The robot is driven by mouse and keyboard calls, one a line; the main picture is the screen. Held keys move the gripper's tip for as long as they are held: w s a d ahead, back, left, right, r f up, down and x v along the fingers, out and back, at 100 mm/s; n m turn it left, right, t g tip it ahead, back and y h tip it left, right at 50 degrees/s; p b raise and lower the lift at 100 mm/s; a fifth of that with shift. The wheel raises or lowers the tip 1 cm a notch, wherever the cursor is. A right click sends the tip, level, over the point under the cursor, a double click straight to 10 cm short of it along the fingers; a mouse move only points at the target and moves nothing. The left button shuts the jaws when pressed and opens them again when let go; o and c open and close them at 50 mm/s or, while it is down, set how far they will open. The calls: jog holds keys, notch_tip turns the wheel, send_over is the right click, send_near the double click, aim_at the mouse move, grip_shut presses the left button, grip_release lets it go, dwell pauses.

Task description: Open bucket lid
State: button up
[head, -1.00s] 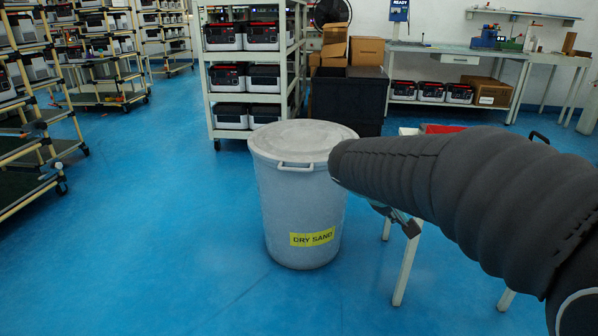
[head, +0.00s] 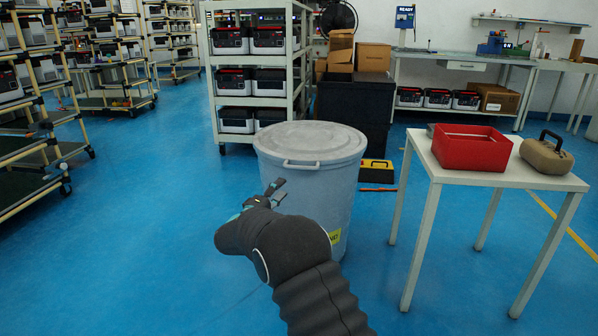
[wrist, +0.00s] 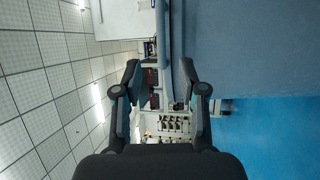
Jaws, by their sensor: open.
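The grey bucket (head: 335,195) stands upright on the blue floor. Its round lid (head: 308,139) sits flat on top, shut, with a handle (head: 301,165) at the front rim. My gripper (head: 277,191) is open and empty at the bucket's front left, below the rim; the gap to the wall is hard to judge. My arm hides the lower front and most of the yellow label (head: 335,237). In the wrist view, the picture is turned sideways; my open fingers (wrist: 160,68) point toward the rim edge, with the blue-grey bucket wall (wrist: 250,45) at upper right.
A white table (head: 500,180) at right carries a red bin (head: 471,148) and a tan case (head: 546,157). A yellow-and-black toolbox (head: 377,172) lies on the floor behind the bucket. A loaded rack (head: 213,80) stands behind. The floor left of the bucket is clear.

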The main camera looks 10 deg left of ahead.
aim_at(300, 167)
jog(key=x, duration=1.3)
jog(key=shift+w+a+p, duration=0.3)
jog(key=shift+w, duration=0.1)
grip_shut()
